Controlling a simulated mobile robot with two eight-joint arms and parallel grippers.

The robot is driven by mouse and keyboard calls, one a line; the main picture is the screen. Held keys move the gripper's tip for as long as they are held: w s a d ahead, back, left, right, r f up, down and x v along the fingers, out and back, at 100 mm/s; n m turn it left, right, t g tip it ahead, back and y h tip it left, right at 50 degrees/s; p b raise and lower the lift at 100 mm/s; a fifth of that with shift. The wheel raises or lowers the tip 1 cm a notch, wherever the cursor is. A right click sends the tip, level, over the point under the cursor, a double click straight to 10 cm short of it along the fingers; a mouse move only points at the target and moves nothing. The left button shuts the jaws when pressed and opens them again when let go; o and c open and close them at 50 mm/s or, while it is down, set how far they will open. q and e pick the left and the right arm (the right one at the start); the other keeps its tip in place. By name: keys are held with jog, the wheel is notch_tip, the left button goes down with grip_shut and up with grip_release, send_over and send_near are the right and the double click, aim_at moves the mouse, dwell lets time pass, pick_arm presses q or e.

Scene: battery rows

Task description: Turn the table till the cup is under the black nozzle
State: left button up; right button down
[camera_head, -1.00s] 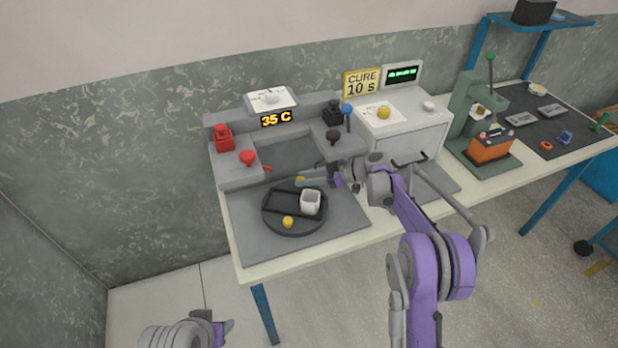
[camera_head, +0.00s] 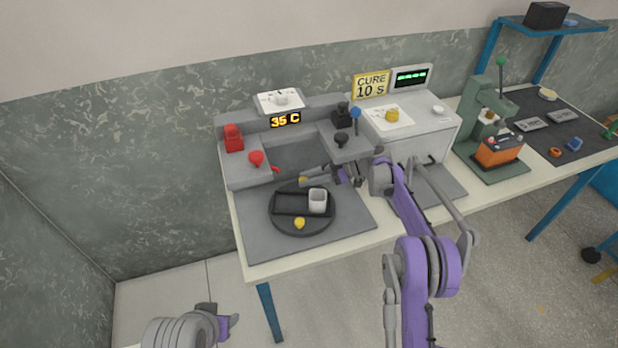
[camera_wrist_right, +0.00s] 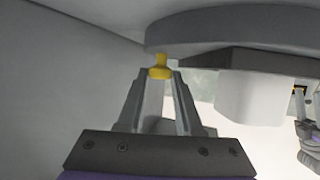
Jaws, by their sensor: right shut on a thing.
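The round dark turntable (camera_head: 333,217) sits on a grey mat, with a rectangular black tray (camera_head: 288,206) on it. The white cup (camera_head: 318,201) stands on its right part; in the wrist view the cup (camera_wrist_right: 250,96) is right of my fingers. The black nozzle (camera_head: 340,138) is behind the cup and to its right. My right gripper (camera_head: 306,180) is shut on the yellow knob (camera_wrist_right: 159,66) at the turntable's far rim. A second yellow knob (camera_head: 299,223) is at the front. My left gripper (camera_head: 230,322) is low at the left, away from the table; its jaws are unclear.
A red nozzle (camera_head: 256,158) stands at the left of the grey station, whose display (camera_head: 285,120) reads 35 C. A white box (camera_head: 410,138) and a green press (camera_head: 482,125) stand to the right. The mat's front left (camera_head: 262,244) is clear.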

jog(key=shift+f, duration=0.1)
jog(key=c, duration=0.6)
grip_release()
jog(key=v, duration=1.1)
jog(key=shift+a, duration=0.1)
